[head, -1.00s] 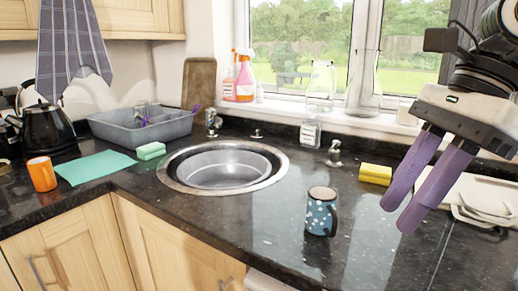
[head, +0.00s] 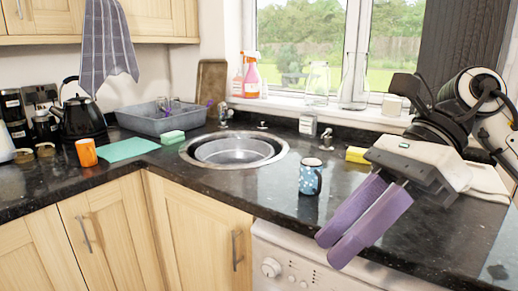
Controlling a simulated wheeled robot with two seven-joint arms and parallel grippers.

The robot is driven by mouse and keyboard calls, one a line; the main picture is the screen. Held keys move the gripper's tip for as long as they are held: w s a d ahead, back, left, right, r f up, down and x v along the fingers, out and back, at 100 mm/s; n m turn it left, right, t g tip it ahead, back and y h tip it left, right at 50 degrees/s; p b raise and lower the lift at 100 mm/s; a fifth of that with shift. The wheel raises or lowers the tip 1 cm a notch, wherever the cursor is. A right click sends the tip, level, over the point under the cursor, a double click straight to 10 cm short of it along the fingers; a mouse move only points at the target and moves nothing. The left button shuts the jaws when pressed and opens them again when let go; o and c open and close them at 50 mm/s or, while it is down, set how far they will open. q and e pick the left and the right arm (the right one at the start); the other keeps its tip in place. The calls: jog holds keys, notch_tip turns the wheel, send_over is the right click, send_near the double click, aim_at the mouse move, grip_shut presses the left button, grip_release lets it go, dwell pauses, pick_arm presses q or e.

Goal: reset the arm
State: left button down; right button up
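My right gripper (head: 337,240) is in the head view at the right, its two purple fingers pointing down and to the left. The fingers lie side by side with a narrow gap between them and nothing visible held. They appear in front of the counter's front edge, to the right of and nearer than the blue dotted mug (head: 309,178). The mug stands upright on the dark counter (head: 258,193), apart from the fingers. My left gripper is not in view.
The round sink (head: 233,151) is left of the mug. A yellow sponge (head: 357,155) and white plates (head: 487,180) are partly behind my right arm. An orange mug (head: 87,152), teal cloth (head: 130,149), grey basin (head: 168,117) and black kettle (head: 83,118) stand left. A white appliance (head: 300,270) is below.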

jog(key=w+a+r+m+y+p, duration=0.1)
jog(key=a+r+m+y+p, duration=0.1)
jog(key=a+m+y, duration=1.05)
jog(key=w+d+f+m+t+h, duration=0.45)
jog(key=f+m+t, duration=0.25)
jog(key=m+t, duration=0.4)
jog(key=w+d+f+m+t+h, duration=0.35)
jog(key=d+f+m+t, duration=0.2)
jog(key=m+t, duration=0.55)
jog(key=s+d+f+m+g+h+p, duration=0.1)
jog(key=s+d+f+m+g+h, duration=0.1)
jog(key=f+m+h, duration=0.5)
jog(key=s+d+f+m+g+h+p, duration=0.1)
jog(key=d+f+m+g, duration=0.3)
jog(key=f, duration=0.8)
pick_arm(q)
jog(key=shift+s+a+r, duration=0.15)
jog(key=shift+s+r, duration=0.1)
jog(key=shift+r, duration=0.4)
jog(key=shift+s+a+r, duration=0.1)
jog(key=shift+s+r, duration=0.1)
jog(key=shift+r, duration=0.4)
pick_arm(e)
jog(key=s+d+f+m+g+h, duration=0.1)
jog(key=s+f+m+g, duration=0.3)
jog(key=s+f, duration=1.1)
jog(key=shift+s+d+f+m+h, duration=0.25)
jog(key=shift+s+m+h, duration=0.3)
jog(key=shift+m, duration=0.5)
jog(key=shift+w, duration=0.1)
